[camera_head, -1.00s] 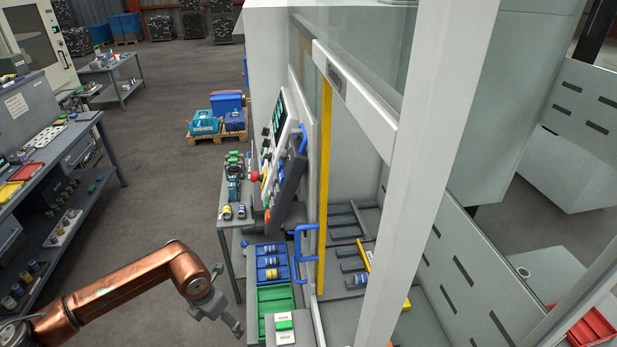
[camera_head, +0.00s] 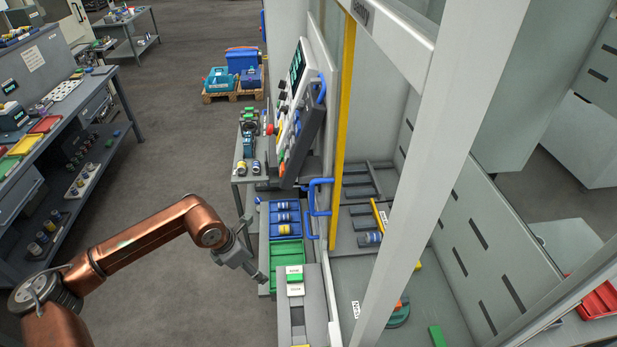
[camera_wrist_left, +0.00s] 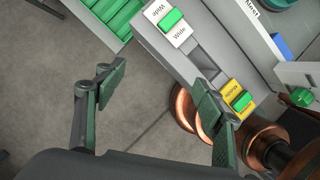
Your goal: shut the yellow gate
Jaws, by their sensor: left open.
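The yellow gate edge (camera_head: 342,130) is an upright yellow bar in the head view, on the machine's near side. A blue handle (camera_head: 318,197) stands out just left of the bar. The space right of the bar is open and shows the machine's inside. My left gripper (camera_head: 258,274) is low and left of the handle, apart from it, beside the green bin. In the left wrist view its two fingers (camera_wrist_left: 160,88) are spread with nothing between them, over the floor next to a grey panel. My right gripper is not in view.
A grey panel (camera_head: 314,312) with labelled green switches lies right of my left gripper. Green (camera_head: 286,253) and blue bins stand beside it. A control panel (camera_head: 305,130) leans above. A white post (camera_head: 435,170) crosses the front. Open floor (camera_head: 180,150) lies to the left.

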